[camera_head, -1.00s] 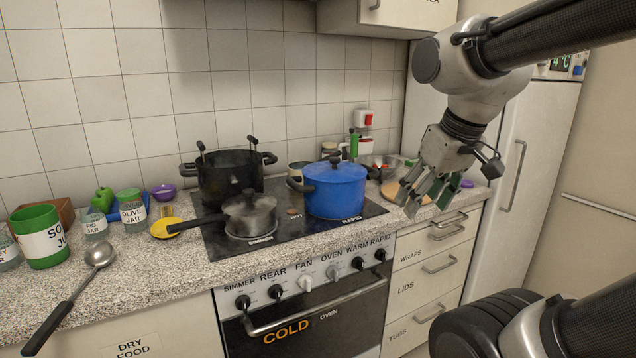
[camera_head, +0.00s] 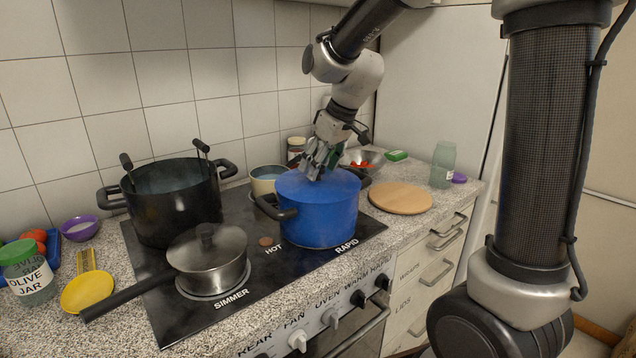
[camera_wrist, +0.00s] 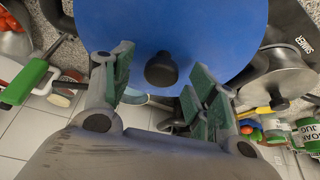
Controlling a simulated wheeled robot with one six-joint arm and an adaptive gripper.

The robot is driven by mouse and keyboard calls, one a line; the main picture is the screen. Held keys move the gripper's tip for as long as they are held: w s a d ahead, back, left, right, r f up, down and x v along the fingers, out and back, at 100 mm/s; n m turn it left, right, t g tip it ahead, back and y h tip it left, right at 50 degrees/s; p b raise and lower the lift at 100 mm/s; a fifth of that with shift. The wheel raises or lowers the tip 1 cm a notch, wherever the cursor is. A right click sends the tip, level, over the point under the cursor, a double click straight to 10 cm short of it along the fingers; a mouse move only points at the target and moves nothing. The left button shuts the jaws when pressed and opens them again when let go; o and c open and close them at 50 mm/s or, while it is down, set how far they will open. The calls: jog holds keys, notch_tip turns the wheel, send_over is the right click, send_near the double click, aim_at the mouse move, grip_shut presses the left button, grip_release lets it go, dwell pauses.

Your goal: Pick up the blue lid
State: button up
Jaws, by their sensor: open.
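The blue lid (camera_head: 300,186) sits on the blue pot (camera_head: 332,216) on the right side of the hob, over the RAPID label. In the wrist view the lid (camera_wrist: 205,30) fills the top middle, with its round black knob (camera_wrist: 161,70) at the centre. My gripper (camera_head: 316,168) is over the lid, pointing down, and hides the knob in the head view. In the wrist view the open fingers of my gripper (camera_wrist: 160,80) stand on either side of the knob, with space around it. I cannot tell whether the fingers touch the lid.
A large black pot (camera_head: 165,208) and a lidded saucepan (camera_head: 207,262) stand left on the hob. A metal bowl (camera_head: 372,168), a round wooden board (camera_head: 400,197) and a clear jar (camera_head: 442,165) are on the right counter.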

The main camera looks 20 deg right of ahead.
jog(key=shift+w+a+f, duration=0.15)
jog(key=shift+w+f, duration=0.1)
jog(key=shift+f, duration=0.4)
jog(key=c, duration=1.2)
jog(key=shift+r, duration=0.1)
jog(key=shift+c, duration=0.2)
